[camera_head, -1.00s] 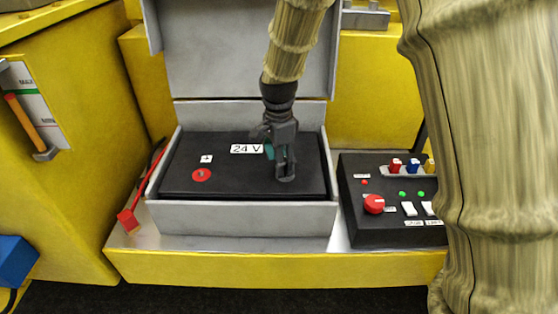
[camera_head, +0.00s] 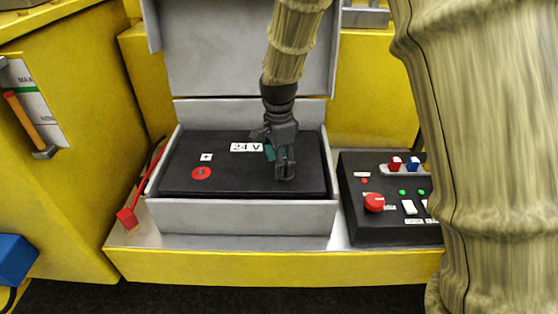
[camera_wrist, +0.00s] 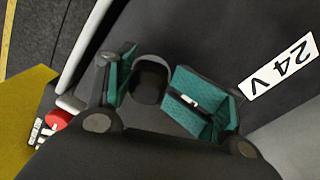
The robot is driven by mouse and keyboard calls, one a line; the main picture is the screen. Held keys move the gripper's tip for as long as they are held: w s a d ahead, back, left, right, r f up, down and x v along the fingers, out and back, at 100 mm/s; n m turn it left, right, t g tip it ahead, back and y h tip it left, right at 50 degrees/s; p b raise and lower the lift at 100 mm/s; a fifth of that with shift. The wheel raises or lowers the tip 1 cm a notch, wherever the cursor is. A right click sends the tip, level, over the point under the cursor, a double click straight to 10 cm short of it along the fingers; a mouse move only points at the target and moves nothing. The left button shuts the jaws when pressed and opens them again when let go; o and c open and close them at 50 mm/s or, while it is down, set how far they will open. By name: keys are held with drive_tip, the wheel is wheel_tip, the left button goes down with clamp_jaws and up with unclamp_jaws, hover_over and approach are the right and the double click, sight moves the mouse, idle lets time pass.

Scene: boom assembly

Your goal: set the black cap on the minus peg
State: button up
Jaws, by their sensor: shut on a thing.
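My gripper (camera_head: 284,167) points down over the right part of the black 24 V battery (camera_head: 235,180). In the wrist view, the black cap (camera_wrist: 151,80) is a dark rounded piece between the teal finger pads of my gripper (camera_wrist: 155,88), which is shut on it. In the head view the cap cannot be told apart from the dark fingers. The minus peg is not visible; the gripper covers that part of the battery top. Whether the cap touches the peg cannot be told. The plus side shows a red disc (camera_head: 201,173) with a small peg.
The battery sits in a grey box (camera_head: 245,216) with its lid (camera_head: 240,55) raised behind. A red cap on a cable (camera_head: 127,217) lies at left. A black control box (camera_head: 390,225) with a red knob stands at right, close to the grey box.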

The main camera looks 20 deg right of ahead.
drive_tip(key=shift+f, duration=0.4)
idle(0.3)
drive_tip(key=o, duration=1.5)
drive_tip(key=shift+c, duration=0.2)
drive_tip(key=shift+r, duration=0.1)
wheel_tip(320, 180, up, 12)
drive_tip(key=shift+w, duration=0.15)
drive_tip(key=shift+a, duration=0.1)
